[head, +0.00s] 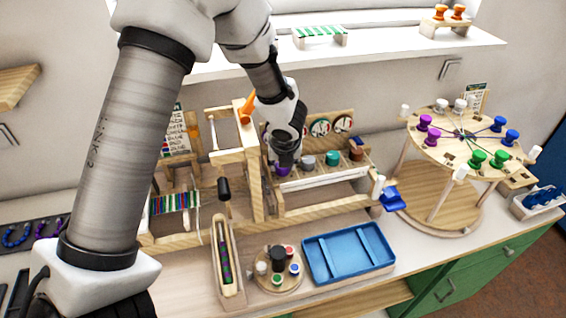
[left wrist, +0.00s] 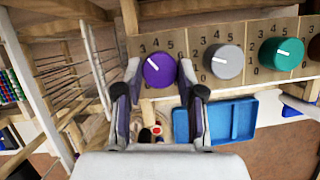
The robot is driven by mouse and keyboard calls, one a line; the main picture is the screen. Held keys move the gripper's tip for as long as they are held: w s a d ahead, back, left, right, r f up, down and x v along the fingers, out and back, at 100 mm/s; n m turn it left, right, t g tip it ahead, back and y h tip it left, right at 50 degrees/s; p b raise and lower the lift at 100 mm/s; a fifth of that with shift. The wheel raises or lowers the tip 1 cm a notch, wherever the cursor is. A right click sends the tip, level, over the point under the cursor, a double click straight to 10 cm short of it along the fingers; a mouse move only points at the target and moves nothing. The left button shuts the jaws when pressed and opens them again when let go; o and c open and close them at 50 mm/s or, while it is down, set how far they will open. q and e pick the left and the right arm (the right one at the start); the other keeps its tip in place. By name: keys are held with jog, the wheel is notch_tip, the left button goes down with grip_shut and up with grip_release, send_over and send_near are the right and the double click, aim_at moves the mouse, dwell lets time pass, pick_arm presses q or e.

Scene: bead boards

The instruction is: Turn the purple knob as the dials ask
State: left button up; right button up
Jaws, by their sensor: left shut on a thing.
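The purple knob (left wrist: 159,70) sits in the left wrist view between the two fingers of my left gripper (left wrist: 159,76), which is shut on it from both sides. Its white pointer line slants up and left, roughly toward the 3 on its number scale. In the head view my left gripper (head: 285,158) reaches down over the purple knob (head: 283,171), hiding most of it. Round white dials (head: 319,127) stand on the panel behind the knobs; their readings are too small to tell, and the gripper hides part of that row. My right gripper does not show.
A grey knob (left wrist: 222,62) and a teal knob (left wrist: 281,54) are close to the right of the purple one. A wooden frame post (head: 251,165) stands just left of the gripper. A blue tray (head: 349,252) and a round bead turntable (head: 463,137) are at right.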

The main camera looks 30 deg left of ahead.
pick_arm(q)
jog(key=o, duration=1.1)
jog(key=shift+f, duration=0.1)
jog(key=shift+o, duration=0.2)
jog(key=shift+w+a+f, duration=0.1)
jog(key=shift+w+a, duration=0.05)
jog(key=shift+w, duration=0.05)
jog(key=v, duration=1.2)
jog(key=shift+w+a, duration=0.15)
